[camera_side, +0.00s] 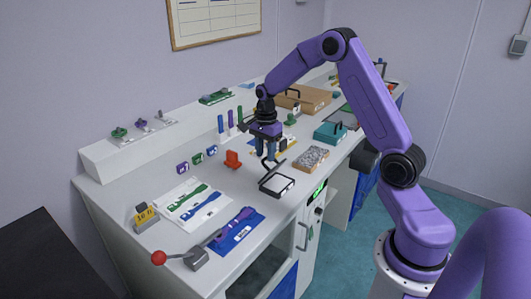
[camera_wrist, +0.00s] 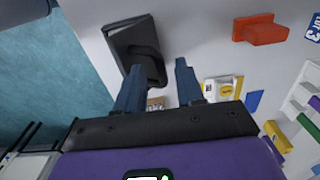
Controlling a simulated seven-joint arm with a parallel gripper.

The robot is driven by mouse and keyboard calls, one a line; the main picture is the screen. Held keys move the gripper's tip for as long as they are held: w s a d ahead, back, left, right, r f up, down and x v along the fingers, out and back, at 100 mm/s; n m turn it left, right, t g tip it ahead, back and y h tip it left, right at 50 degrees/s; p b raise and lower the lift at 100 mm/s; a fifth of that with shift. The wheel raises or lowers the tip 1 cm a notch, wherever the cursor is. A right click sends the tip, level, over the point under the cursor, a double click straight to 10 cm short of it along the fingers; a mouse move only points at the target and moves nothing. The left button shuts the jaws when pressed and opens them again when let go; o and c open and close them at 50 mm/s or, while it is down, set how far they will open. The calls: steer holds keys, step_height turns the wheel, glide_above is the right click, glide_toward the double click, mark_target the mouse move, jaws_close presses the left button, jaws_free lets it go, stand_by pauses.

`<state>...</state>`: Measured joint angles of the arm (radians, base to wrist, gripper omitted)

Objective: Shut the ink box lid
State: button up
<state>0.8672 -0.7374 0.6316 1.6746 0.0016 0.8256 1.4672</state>
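The ink box (camera_side: 277,185) is a small black-rimmed box with a pale inside, on the bench top near its front edge. Its dark lid (camera_side: 273,168) stands raised and tilted at the far side of the box. My gripper (camera_side: 266,157) points down just above and behind the lid, its two blue fingers apart with nothing held. In the wrist view, my gripper (camera_wrist: 158,65) is open, and the dark lid with a loop handle (camera_wrist: 135,40) shows just beyond the fingertips. I cannot tell whether a finger touches the lid.
A speckled tray (camera_side: 311,158) and a teal box (camera_side: 330,132) stand to the right. A red block (camera_side: 232,159) is to the left, also seen in the wrist view (camera_wrist: 260,30). A blue mat (camera_side: 237,235) lies front left.

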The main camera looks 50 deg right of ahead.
steer(key=shift+f, duration=0.3)
jaws_close()
steer(key=shift+s+a+f+t, duration=0.1)
steer(key=shift+s+f+t, duration=0.05)
steer(key=shift+s+t, duration=0.85)
steer(key=shift+s+a+f+t, duration=0.1)
steer(key=shift+s+t, duration=0.75)
steer(key=shift+t, duration=0.15)
